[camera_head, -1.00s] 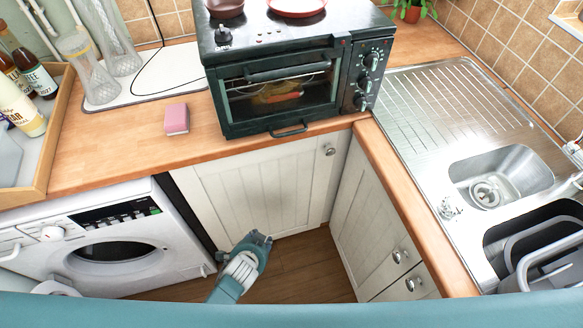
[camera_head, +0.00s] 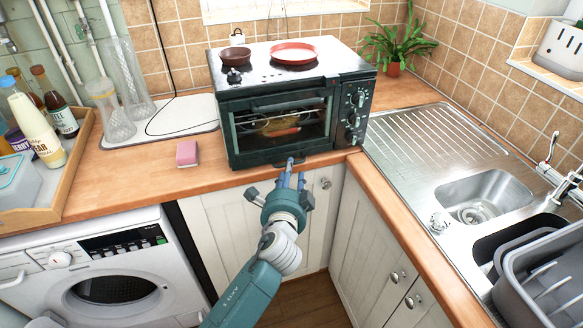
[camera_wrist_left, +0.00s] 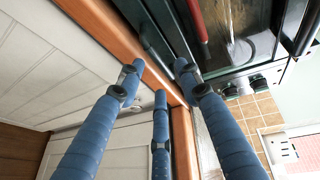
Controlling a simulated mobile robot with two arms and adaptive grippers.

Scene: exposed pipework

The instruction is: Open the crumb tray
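The dark green countertop oven (camera_head: 338,62) stands on the wooden worktop with its glass door shut. The crumb tray handle (camera_head: 277,165) is low on the oven's front, partly hidden by my fingers. My left gripper (camera_head: 289,172) reaches up from below, its fingertips at or just in front of this handle. Whether they touch it I cannot tell. In the left wrist view, my left gripper (camera_wrist_left: 160,80) has its three blue fingers spread apart, with nothing seen between them. Dark green bars of the oven front lie just beyond the fingertips. My right gripper is not in view.
A pink sponge (camera_head: 187,153) lies left of the oven. A wooden tray (camera_head: 75,160) with bottles is at the far left. The steel sink (camera_head: 480,190) is to the right. White cupboards (camera_head: 215,225) stand below the worktop edge, close to my arm.

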